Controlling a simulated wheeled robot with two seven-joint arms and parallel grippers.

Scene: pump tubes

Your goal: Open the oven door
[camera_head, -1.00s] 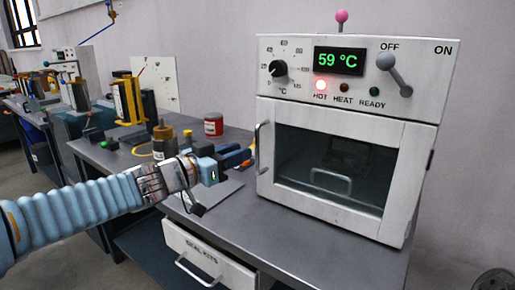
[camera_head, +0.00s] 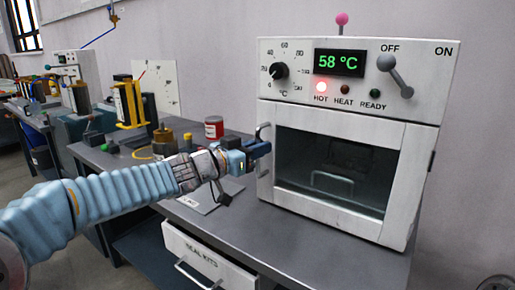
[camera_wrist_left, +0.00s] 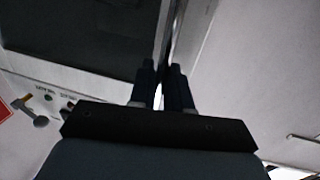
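The white oven (camera_head: 350,62) stands on the grey bench. Its windowed door (camera_head: 395,180) is closed in the head view. A pale vertical handle (camera_head: 263,129) is on the door's left side. My left gripper (camera_head: 264,148) is at this handle, with the fingertips overlapping its middle in the head view. In the left wrist view, the two dark fingers (camera_wrist_left: 163,88) are close together with a narrow gap, and a thin pale strip shows between them. I cannot tell whether they press on the handle. The oven door window (camera_wrist_left: 80,35) fills the upper left there. My right gripper is out of view.
A drawer (camera_head: 205,258) below the bench top is partly pulled out. A red can (camera_head: 214,128) and a yellow-framed device (camera_head: 128,103) stand at the back left. A lever (camera_head: 395,75) and a knob (camera_head: 279,71) are on the oven's front panel. The bench front (camera_head: 300,240) is clear.

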